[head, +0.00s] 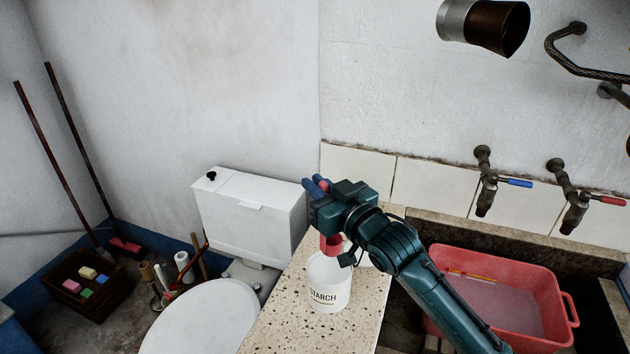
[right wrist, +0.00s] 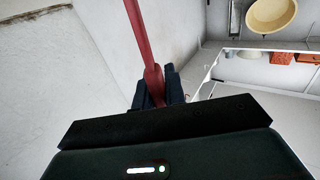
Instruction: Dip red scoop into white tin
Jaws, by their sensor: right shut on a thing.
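The white tin (head: 328,284), lettered "STARCH", stands upright on the speckled stone ledge (head: 282,318) in the head view. My right gripper (head: 316,187) is above and behind the tin, shut on the red scoop (head: 331,244). The scoop's red lower part shows below the gripper at the tin's mouth; whether it is inside the rim or just over it, I cannot tell. In the right wrist view the scoop's red handle (right wrist: 144,50) rises from between the dark fingers (right wrist: 158,90). My left gripper is not in view.
A red basin (head: 500,300) sits in the trough at right, under two taps (head: 484,190) with blue and red levers. A white cistern (head: 250,212) and round white lid (head: 205,320) are left of the ledge. A dark crate (head: 85,312) with coloured blocks lies on the floor.

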